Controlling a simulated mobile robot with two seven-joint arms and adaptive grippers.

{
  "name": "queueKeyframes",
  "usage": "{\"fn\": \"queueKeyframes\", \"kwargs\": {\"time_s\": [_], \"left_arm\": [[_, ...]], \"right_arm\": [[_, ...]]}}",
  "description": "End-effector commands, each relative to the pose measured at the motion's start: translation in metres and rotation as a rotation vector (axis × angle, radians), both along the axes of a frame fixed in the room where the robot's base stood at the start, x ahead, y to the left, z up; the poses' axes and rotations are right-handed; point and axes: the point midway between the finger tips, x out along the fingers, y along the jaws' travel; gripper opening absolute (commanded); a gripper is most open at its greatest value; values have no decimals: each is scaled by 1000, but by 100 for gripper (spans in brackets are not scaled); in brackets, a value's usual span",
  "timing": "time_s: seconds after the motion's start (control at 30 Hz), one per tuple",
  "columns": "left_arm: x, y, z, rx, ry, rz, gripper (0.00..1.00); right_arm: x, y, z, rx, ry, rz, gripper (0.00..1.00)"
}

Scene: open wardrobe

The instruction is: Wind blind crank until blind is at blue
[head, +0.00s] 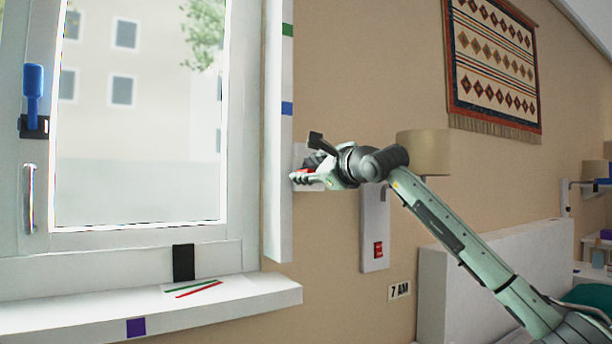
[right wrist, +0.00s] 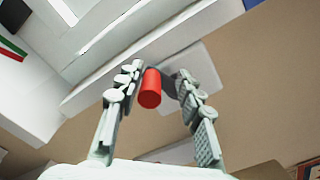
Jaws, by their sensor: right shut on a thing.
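My right gripper (head: 303,178) is at the wall just right of the window frame. In the right wrist view its fingers (right wrist: 163,82) are around the red crank knob (right wrist: 150,90), shut on it. A bit of the red knob (head: 306,171) shows between the fingers in the head view. A dark crank arm beside the knob is mostly hidden, with a pale wall plate (right wrist: 201,68) behind. The blue mark (head: 287,108) is on the frame's right edge, below a green mark (head: 287,30). No blind edge shows in the visible glass. My left gripper is not in view.
A red switch (head: 378,249) on a pale panel and a lampshade (head: 424,152) are close to my right arm. The window sill (head: 245,300) juts out below, with a card (head: 207,287) on it. A blue-handled thing (head: 33,82) is on the left frame.

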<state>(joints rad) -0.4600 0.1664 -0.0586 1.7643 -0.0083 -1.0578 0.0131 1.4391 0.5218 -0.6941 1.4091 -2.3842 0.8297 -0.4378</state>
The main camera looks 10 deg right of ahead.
Motion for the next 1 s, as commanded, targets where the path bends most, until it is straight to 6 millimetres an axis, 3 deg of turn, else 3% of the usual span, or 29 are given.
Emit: {"fn": "queueKeyframes", "kwargs": {"time_s": [0.1, 0.43, 0.63, 1.0], "left_arm": [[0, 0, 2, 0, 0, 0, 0], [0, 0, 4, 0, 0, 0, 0], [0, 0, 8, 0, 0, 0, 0], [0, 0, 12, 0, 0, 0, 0]], "right_arm": [[-1, -3, 11, 2, -8, -7, 33], [0, -3, 12, 1, -6, -7, 29], [2, -3, 19, 0, -4, -8, 32], [2, -4, 23, 1, -3, -7, 19]]}}
